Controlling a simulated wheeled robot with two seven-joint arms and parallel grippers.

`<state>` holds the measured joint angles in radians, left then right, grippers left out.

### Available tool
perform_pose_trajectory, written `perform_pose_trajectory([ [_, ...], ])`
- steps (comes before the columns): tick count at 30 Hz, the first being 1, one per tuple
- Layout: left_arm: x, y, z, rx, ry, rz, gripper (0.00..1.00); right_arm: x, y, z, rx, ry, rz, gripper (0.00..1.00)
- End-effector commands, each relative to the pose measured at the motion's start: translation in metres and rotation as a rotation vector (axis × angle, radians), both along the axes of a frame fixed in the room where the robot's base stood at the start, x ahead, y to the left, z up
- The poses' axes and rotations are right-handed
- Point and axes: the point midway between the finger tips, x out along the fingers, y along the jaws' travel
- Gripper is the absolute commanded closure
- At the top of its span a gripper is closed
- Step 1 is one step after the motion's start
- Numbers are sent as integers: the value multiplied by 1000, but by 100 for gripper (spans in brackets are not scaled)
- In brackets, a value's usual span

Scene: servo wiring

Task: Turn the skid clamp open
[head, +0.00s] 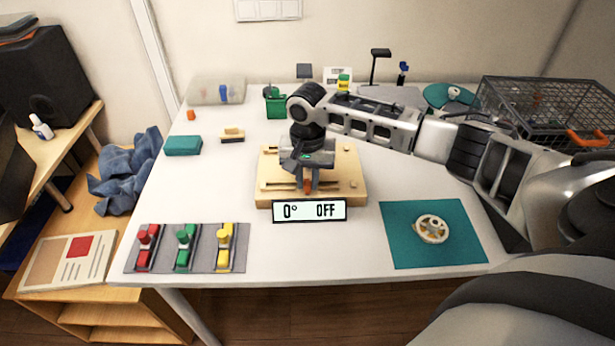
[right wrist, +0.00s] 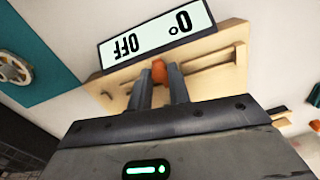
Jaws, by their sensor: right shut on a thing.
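The wooden skid (head: 350,165) lies at the middle of the white table, with slots in its top. A display on its front edge (head: 309,211) reads "0° OFF"; it shows upside down in the right wrist view (right wrist: 157,37). My right gripper (head: 307,185) points down over the skid and is shut on the orange clamp handle (right wrist: 159,71). The handle's orange end also shows between the fingers in the head view. The rest of the clamp is hidden by the gripper. My left gripper is not in view.
Red, green and yellow switches stand on a grey mat (head: 202,262) at front left. A white wheel (head: 432,229) lies on a teal mat (head: 395,254) at front right. A wire basket (head: 545,105) stands at back right. The table left of the skid is mostly clear.

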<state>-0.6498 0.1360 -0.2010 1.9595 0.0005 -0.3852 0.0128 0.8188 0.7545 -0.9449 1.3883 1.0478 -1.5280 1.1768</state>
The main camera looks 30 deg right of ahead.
Motion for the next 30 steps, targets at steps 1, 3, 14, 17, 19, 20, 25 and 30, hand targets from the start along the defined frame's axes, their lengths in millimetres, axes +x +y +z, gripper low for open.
perform_pose_trajectory([
  [1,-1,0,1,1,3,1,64,0,0,1,1,2,18,100],
  [3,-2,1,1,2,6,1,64,0,0,1,0,3,56,100],
  [14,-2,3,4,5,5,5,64,0,0,1,2,3,358,100],
  [17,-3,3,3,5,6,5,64,0,0,1,1,2,452,100],
  [19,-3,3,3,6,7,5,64,0,1,0,1,2,519,100],
  [20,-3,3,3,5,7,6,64,0,1,0,2,1,547,100],
  [25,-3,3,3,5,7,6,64,0,0,1,1,2,709,100],
  [30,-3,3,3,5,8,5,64,1,0,1,0,1,871,100],
])
